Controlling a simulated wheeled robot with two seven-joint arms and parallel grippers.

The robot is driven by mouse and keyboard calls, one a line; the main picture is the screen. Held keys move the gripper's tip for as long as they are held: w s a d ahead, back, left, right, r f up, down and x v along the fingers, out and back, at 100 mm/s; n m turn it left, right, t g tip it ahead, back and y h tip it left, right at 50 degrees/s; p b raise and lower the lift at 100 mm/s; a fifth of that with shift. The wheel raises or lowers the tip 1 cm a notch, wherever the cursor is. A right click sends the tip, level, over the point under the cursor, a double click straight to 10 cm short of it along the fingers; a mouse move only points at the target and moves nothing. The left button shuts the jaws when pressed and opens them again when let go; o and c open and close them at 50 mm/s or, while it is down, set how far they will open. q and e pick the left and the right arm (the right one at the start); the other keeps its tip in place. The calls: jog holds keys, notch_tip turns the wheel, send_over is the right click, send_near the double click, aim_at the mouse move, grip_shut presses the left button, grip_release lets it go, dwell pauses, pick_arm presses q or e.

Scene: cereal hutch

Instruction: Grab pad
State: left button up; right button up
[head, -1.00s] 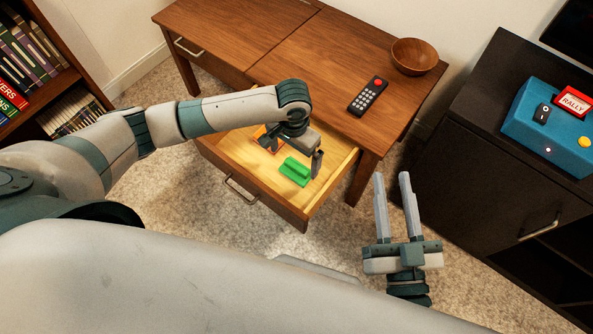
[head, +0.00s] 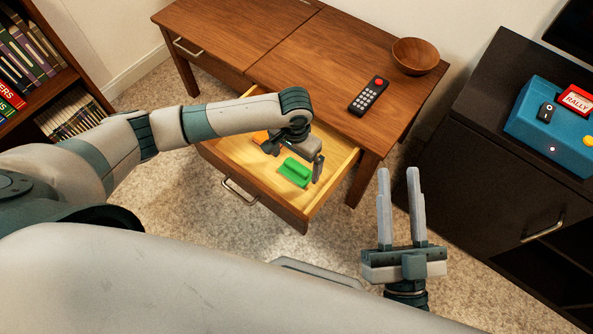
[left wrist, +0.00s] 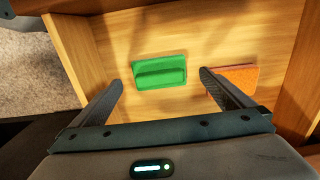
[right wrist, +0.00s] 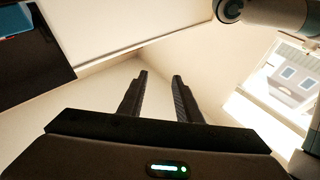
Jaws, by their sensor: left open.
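A green pad (head: 295,172) with a raised ridge lies flat in the open wooden drawer (head: 240,177). It also shows in the left wrist view (left wrist: 160,71). My left gripper (head: 294,160) is over the drawer, open and empty. In the left wrist view its fingertips (left wrist: 161,79) appear on either side of the green pad, apart from it; I cannot tell how far above it they are. An orange pad-like object (left wrist: 234,78) lies beside it, partly behind the right finger. My right gripper (head: 398,175) is open and empty in front of the table, fingers pointing up in the head view.
The wooden table (head: 300,75) holds a remote (head: 368,96) and a bowl (head: 415,56). A dark cabinet (head: 470,190) with a blue box (head: 530,122) stands at right. A bookshelf (head: 60,75) stands at left. Drawer walls surround the left gripper's space.

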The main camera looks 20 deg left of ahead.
aim_at(296, 166)
pick_arm(q)
notch_tip(296, 166, down, 3)
jog(key=shift+w+d+r+b, duration=0.1)
jog(key=shift+d+r+b, duration=0.1)
jog(key=shift+b, duration=0.35)
jog(key=shift+f, duration=0.45)
pick_arm(e)
jog(key=r+t, duration=0.1)
jog(key=s+r, duration=0.1)
jog(key=d+r+t, duration=0.1)
jog(key=r, duration=0.1)
jog(key=shift+s+t+y, duration=0.3)
pick_arm(q)
jog(key=shift+c, duration=0.3)
jog(key=shift+a, duration=0.1)
jog(key=c, duration=1.1)
